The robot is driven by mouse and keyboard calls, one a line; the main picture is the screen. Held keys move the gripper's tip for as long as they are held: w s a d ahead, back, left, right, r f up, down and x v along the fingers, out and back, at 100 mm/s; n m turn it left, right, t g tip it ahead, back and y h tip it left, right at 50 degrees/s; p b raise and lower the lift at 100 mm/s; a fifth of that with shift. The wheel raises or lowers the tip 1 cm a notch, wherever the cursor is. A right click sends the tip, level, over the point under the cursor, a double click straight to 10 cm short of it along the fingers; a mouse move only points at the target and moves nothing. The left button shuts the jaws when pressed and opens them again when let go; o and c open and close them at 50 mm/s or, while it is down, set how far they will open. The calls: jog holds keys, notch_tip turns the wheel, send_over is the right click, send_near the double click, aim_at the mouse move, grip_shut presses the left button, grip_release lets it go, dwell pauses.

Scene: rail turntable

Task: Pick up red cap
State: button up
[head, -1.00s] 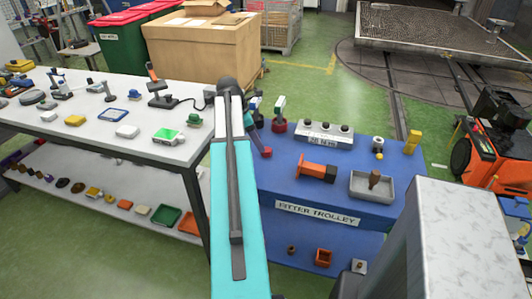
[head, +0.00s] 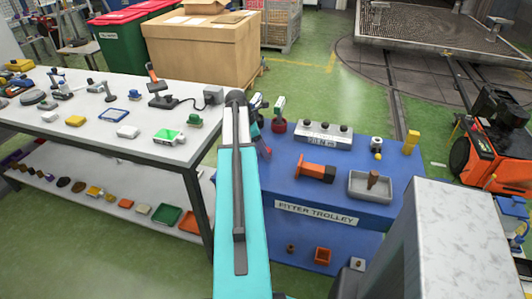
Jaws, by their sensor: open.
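A red round piece (head: 279,126) with a green and white upright part stands at the back left of the blue fitter trolley (head: 335,210). It may be the red cap, but it is too small to tell. My gripper (head: 264,150) is small and partly hidden behind my own teal arm, over the trolley's left edge. It is just left of and nearer than the red piece. The jaws are open, and I see nothing held. Whether they touch anything is unclear.
The trolley also holds a grey block with black knobs (head: 324,135), an orange and black tool (head: 315,171), a grey tray (head: 356,192) with a brown piece, and yellow items. A white bench (head: 90,140) with many small objects stands left.

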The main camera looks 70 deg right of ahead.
aim_at(268, 149)
dwell(0.3)
jog(key=c, duration=1.1)
jog(key=shift+r, duration=0.15)
jog(key=shift+r+b, duration=0.65)
jog(key=shift+r, duration=1)
jog(key=a+b, duration=0.1)
jog(key=a, duration=0.4)
jog(key=a+r, duration=0.1)
jog(key=a, duration=0.4)
jog(key=a+b, duration=0.1)
jog(key=a, duration=0.5)
jog(key=shift+s+r+b, duration=0.15)
jog(key=shift+r+b, duration=0.05)
jog(key=shift+b, duration=0.15)
